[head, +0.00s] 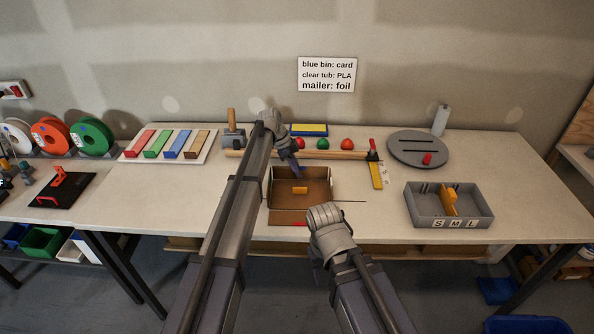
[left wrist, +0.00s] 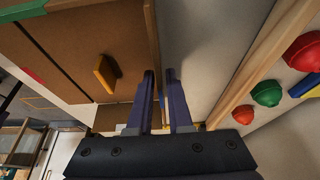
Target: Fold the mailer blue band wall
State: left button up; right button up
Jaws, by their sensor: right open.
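The mailer is an open brown cardboard box (head: 284,208) at the middle of the table, with walls standing up and a yellow block (head: 299,190) on its floor. In the left wrist view the mailer's brown floor (left wrist: 75,45) and yellow block (left wrist: 107,73) show. My left gripper (head: 294,168) is at the far wall; its two fingers (left wrist: 160,78) are apart, with the wall's edge running down between them. A sliver of blue shows there; the blue band is mostly hidden. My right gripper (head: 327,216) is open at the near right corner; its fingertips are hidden.
A wooden rail (head: 330,155) lies behind the mailer, with red and green knobs beyond it. Coloured strips on a white board (head: 140,157) are to the left.

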pick_arm(q)
grip_shut()
dwell(0.5)
dwell(0.6)
jog(key=shift+w+f+g, duration=0.1)
jog(key=shift+w+g, duration=0.5)
jog(key=shift+w, duration=0.05)
jog(key=shift+w+f+n+g+b, duration=0.15)
jog(key=shift+w+n+g+b, duration=0.2)
jog(key=shift+g+b, duration=0.45)
jog(key=shift+g, duration=0.5)
jog(key=shift+s, duration=0.1)
